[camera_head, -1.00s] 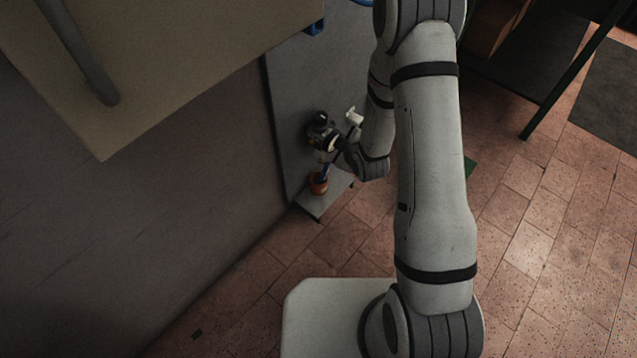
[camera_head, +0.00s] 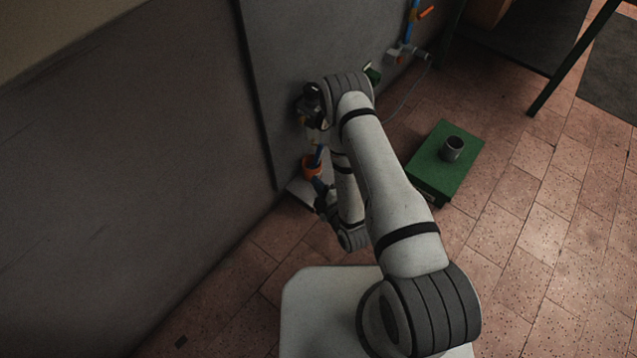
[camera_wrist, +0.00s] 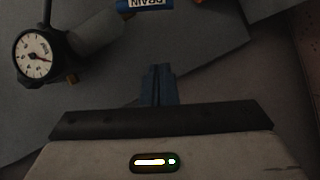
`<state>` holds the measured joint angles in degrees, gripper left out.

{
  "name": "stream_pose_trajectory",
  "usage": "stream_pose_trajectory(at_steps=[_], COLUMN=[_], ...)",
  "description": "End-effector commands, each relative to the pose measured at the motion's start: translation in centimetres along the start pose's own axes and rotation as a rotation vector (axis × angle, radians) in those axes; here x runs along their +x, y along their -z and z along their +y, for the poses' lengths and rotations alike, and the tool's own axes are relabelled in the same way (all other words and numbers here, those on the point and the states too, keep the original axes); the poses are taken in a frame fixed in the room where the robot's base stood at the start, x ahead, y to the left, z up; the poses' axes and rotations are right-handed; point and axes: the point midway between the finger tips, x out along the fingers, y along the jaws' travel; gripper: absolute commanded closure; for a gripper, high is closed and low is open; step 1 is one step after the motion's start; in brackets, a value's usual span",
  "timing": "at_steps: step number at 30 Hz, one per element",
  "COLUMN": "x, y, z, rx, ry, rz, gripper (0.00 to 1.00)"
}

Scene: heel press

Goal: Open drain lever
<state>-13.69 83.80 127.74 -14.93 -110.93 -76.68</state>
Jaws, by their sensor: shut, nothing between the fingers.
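The drain lever (camera_wrist: 145,4) shows at the top edge of the wrist view as a blue handle with a white label reading DRAIN, partly cut off. In the head view, a small blue handle (camera_head: 319,154) stands above an orange part (camera_head: 312,168) low on the wall fixture. My gripper (camera_wrist: 158,72) is shut and empty, its fingers together and pointing toward the lever, with a visible gap below the label. In the head view my gripper (camera_head: 319,184) is low beside the orange part; whether they touch cannot be told.
A round dial gauge (camera_wrist: 34,57) is at left in the wrist view. A green box (camera_head: 445,170) with a grey cup (camera_head: 452,148) stands on the tiled floor. A grey wall panel (camera_head: 290,45) lies behind the arm.

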Motion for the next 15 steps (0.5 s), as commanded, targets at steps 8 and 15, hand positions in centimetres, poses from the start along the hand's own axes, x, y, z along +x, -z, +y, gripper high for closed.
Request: stream_pose_trajectory(at_steps=[8,15], x=[6.3,8.2], y=[0.2,-2.3], z=[-0.4,-0.4], rx=[-0.002,0.000], ry=[-0.001,0.001], rz=[0.009,0.003], gripper=[1.00,1.00])
